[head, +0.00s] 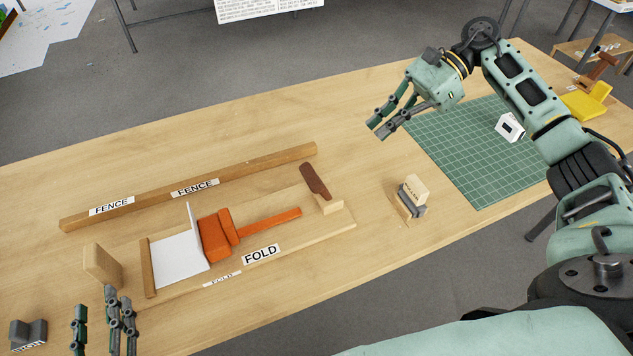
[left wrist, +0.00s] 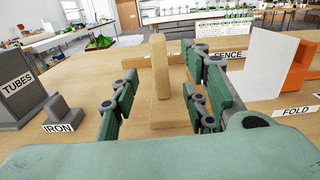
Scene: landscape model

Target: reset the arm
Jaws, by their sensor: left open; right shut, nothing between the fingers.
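My left gripper (head: 95,302) is at the lower left of the head view, open and empty. In the left wrist view its fingers (left wrist: 160,85) stand apart, with an upright wooden block (left wrist: 160,52) seen in the gap between them. In the head view this block (head: 103,265) stands just beyond the fingertips. I cannot tell whether a finger touches it. My right gripper (head: 375,128) is shut and empty, raised over the table left of the green cutting mat (head: 462,140). The right arm reaches in from the right edge.
A board marked FOLD (head: 345,222) holds a white sheet (head: 178,262) and orange piece (head: 217,235). A long wooden fence (head: 250,171) lies behind. A small block stand (head: 412,196) is right of centre. A grey TUBES box (left wrist: 18,95) and IRON piece (left wrist: 62,112) stand left.

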